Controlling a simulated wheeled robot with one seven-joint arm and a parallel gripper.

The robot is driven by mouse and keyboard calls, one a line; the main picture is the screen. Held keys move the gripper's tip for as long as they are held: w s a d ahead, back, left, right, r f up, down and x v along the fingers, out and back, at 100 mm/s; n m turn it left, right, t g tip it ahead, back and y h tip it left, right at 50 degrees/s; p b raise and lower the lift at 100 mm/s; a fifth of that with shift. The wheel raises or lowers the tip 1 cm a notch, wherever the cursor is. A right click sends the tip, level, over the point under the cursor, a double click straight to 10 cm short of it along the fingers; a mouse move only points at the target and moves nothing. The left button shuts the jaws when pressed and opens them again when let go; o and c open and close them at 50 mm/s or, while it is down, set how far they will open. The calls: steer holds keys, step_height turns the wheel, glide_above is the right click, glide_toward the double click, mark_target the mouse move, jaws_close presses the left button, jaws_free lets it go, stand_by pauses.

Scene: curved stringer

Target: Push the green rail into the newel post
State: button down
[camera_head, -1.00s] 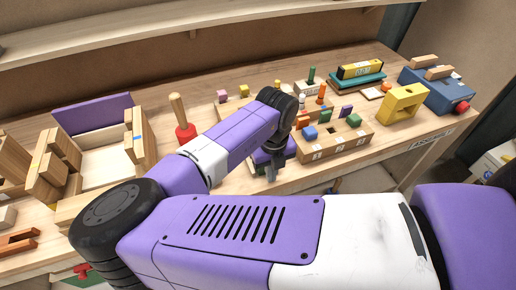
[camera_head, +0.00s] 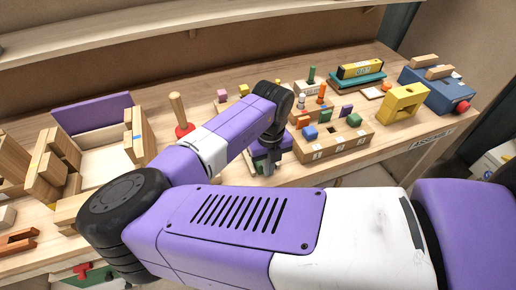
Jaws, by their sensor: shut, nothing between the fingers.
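My gripper (camera_head: 269,167) hangs near the front edge of the bench, at the end of my purple arm. It is shut and empty, with its fingers small and dark in this view. I cannot make out the green rail or the newel post for certain. My forearm and wrist cover part of the bench around the gripper. A small bit of green shows just left of the gripper, too small to name.
Right of my gripper stands a numbered wooden block (camera_head: 340,146) with coloured pieces, including a green one (camera_head: 354,120). A red-based wooden-handled tool (camera_head: 178,110) stands left of my forearm. Further right are a yellow block (camera_head: 404,104) and a blue box (camera_head: 437,91).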

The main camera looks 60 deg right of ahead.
steer(key=shift+w+d+b, duration=0.3)
steer(key=shift+w+d, duration=0.45)
steer(key=shift+w, duration=0.35)
steer(key=shift+w+d+b, duration=0.25)
steer(key=shift+w+d, duration=0.5)
steer(key=shift+w, duration=0.4)
steer(key=shift+w+d+b, duration=0.3)
steer(key=shift+w+d, duration=0.45)
steer(key=shift+w, duration=0.35)
steer(key=shift+s, duration=0.1)
steer(key=shift+s+a+p, duration=0.4)
steer(key=shift+s+a, duration=0.05)
steer(key=shift+s, duration=0.15)
steer(key=shift+s+a+p, duration=0.35)
steer(key=shift+s+a, duration=0.05)
steer(key=shift+s, duration=0.2)
step_height(320, 180, up, 7)
steer(key=p, duration=0.5)
